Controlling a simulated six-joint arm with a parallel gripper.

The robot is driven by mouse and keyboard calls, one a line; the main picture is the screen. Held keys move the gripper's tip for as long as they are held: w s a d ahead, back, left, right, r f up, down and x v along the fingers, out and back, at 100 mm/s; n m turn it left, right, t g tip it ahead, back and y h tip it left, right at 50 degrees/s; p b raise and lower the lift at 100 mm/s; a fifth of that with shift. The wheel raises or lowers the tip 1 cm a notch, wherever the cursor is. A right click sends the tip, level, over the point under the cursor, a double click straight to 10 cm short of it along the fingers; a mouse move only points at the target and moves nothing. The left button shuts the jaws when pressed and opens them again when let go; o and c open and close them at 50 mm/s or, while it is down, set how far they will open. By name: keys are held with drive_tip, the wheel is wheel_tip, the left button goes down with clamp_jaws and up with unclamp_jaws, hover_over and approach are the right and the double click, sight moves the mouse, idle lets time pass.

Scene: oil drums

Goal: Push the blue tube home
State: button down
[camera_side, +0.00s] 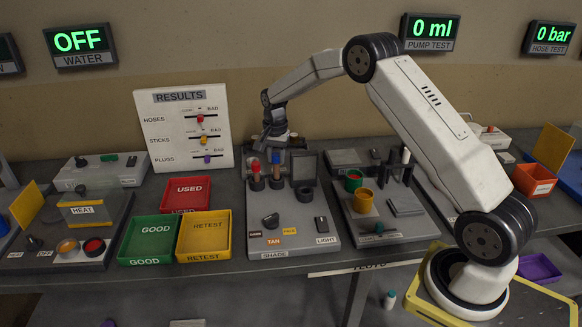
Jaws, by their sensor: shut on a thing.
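The blue tube (276,158) stands upright in a dark round holder on the shade station, in the middle of the bench. Its upper part is blue and an orange-brown part shows below. My gripper (275,147) is directly above it, pointing down and shut on its top. The fingertips are small and dark here, and the tube's top is partly hidden by them. How deep the tube sits in the holder I cannot tell. A red-topped tube (256,168) stands in a similar holder just to the left.
A dark upright panel (305,168) and a dark round cup (305,194) stand close on the right. The results board (186,135) rises to the left. Red, green and yellow trays (204,235) lie at front left. The shade station's front has a dark knob (270,220).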

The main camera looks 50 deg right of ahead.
drive_tip(key=shift+f, duration=1.3)
idle(1.2)
drive_tip(key=shift+c, duration=1.6)
unclamp_jaws()
drive_tip(key=shift+r, duration=0.2)
drive_tip(key=shift+r, duration=3.7)
